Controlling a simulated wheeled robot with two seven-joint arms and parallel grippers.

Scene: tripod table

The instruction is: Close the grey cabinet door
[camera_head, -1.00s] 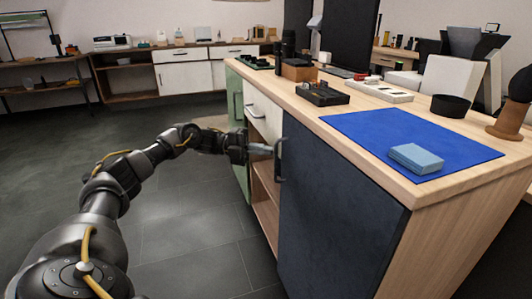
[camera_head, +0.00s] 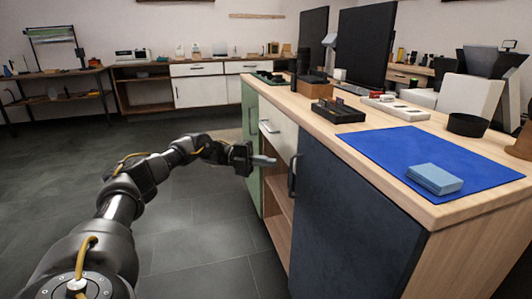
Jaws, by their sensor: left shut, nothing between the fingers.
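The dark blue-grey cabinet door (camera_head: 350,215) is on the right part of the wooden cabinet, with a black upright handle (camera_head: 292,176) near its left edge. Its top edge runs close along the underside of the countertop, and it looks about flush with the cabinet front. I cannot tell whether a small gap is left. My left gripper (camera_head: 263,160) is shut and empty, its fingertips just left of the handle and apart from it, in front of the white drawer and open shelves. My right gripper is not in view.
Left of the door are open shelves (camera_head: 277,208), a white drawer (camera_head: 278,129) and a green door (camera_head: 250,135). On the countertop lie a blue mat (camera_head: 400,150) and a light-blue block (camera_head: 434,179). The grey floor (camera_head: 195,235) left of the cabinet is clear.

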